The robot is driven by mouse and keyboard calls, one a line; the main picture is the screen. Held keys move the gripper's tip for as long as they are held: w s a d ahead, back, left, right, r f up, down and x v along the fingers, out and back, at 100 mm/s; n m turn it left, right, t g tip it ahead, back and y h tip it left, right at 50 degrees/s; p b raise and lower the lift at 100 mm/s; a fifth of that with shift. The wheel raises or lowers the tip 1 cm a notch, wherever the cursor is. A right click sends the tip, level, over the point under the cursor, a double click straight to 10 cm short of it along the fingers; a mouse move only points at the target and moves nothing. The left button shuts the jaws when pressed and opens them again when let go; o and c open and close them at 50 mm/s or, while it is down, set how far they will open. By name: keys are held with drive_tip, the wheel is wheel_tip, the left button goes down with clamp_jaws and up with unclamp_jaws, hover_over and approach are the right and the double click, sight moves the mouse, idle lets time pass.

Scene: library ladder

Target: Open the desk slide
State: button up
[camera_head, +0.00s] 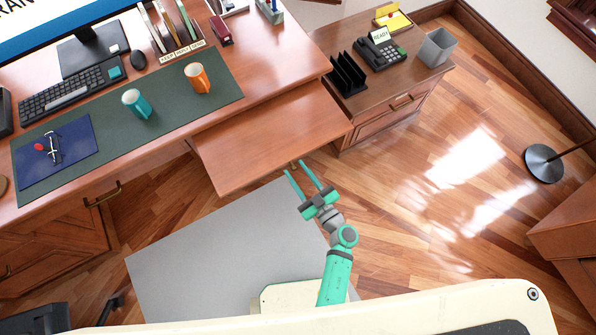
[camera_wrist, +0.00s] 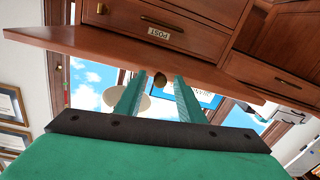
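The desk slide (camera_head: 265,140) is a wooden board that sticks out from the front of the desk, partly pulled out. A small brass knob (camera_head: 294,165) sits on its front edge. My green gripper (camera_head: 296,168) is open in front of that edge, with its fingertips close to the knob. In the wrist view, the knob (camera_wrist: 160,80) shows between the two spread fingertips (camera_wrist: 158,88), below the slide's edge (camera_wrist: 95,56). I cannot tell whether a finger touches it.
A side cabinet (camera_head: 385,118) with a telephone (camera_head: 381,54) stands right of the slide.

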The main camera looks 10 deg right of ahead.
drive_tip(key=v, duration=1)
drive_tip(key=shift+s+d, duration=0.15)
drive_tip(key=shift+s, duration=0.2)
drive_tip(key=s+a+r+m+h, duration=0.3)
drive_tip(key=s+a+r+h, duration=0.1)
drive_tip(key=s+r, duration=0.3)
drive_tip(key=s+a+r+m+h, duration=0.4)
drive_tip(key=s+r, duration=0.3)
drive_tip(key=r, duration=0.3)
drive_tip(key=shift+a+g, duration=0.4)
drive_tip(key=shift+a, duration=0.2)
drive_tip(key=shift+r, duration=0.1)
drive_tip(key=shift+c, duration=0.5)
